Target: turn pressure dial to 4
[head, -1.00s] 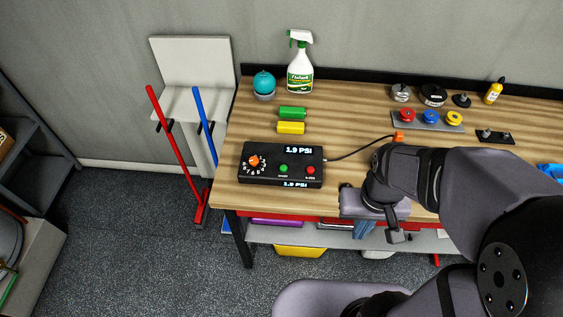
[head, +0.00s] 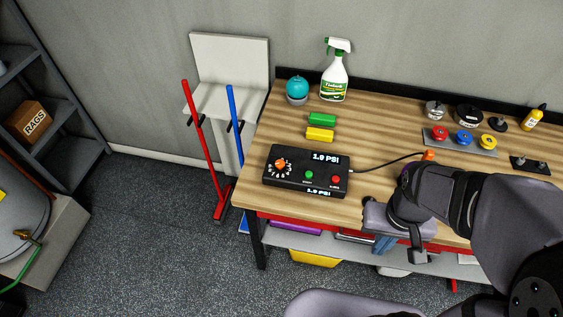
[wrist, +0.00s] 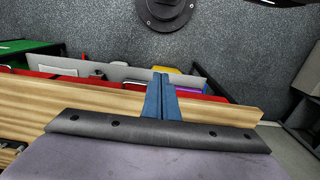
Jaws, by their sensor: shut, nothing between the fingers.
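The pressure dial (head: 280,164) is an orange knob with white numbers around it, on the left of a black control box (head: 312,188) on the workbench. The box's displays read 1.9 PSI. A green button (head: 309,175) and a red button (head: 336,180) sit right of the dial. The numeral the knob points at is too small to tell. My gripper (head: 384,244) is at the bench's front edge, right of the box and well apart from the dial. Its blue fingers (wrist: 161,96) are shut and empty in the wrist view. The dial is not in the wrist view.
A cable runs from the box to an orange plug (head: 429,155). Bare bench top lies between the box and my arm.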

